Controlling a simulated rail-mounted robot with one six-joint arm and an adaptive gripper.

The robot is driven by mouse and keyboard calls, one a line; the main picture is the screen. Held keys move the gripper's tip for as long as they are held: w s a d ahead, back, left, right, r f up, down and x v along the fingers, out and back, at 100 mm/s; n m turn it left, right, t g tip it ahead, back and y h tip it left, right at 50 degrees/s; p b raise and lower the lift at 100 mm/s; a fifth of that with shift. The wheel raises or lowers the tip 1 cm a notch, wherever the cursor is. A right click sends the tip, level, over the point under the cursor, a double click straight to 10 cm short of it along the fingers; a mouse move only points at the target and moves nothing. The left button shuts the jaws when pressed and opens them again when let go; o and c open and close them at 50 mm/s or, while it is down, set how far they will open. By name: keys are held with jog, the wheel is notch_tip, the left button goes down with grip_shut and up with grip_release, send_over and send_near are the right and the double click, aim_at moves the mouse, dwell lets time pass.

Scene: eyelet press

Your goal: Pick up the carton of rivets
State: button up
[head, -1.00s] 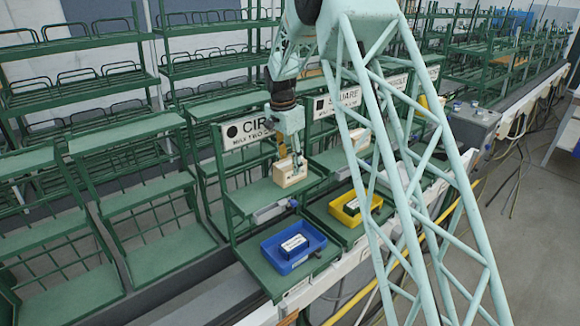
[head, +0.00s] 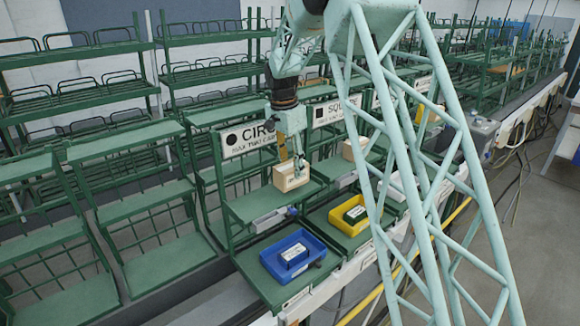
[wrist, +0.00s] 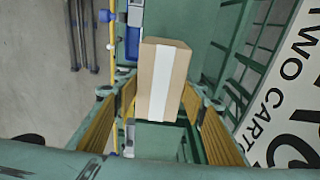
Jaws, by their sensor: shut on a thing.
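A light-brown carton (head: 290,178) with a white tape strip is at the green shelf under the CIRCLE sign; no contents label shows. In the wrist view the carton (wrist: 160,85) lies between the fingers. My gripper (head: 293,163) reaches down from above and is shut on the carton. Its fingers with brown pads also show in the wrist view (wrist: 155,105). The carton looks upright and at shelf level; I cannot tell whether its base touches the shelf.
A blue tray (head: 318,243) with a labelled box (head: 294,254) stands on the lower shelf. Another carton (head: 354,149) is under the SQUARE sign (head: 337,110). Green racks stand at left and behind.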

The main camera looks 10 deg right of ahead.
jog(key=s+r+b, duration=0.1)
jog(key=s+b, duration=0.1)
jog(key=s, duration=1.1)
jog(key=shift+r, duration=0.25)
jog(key=shift+s, duration=0.15)
jog(key=shift+d, duration=0.15)
dwell(0.4)
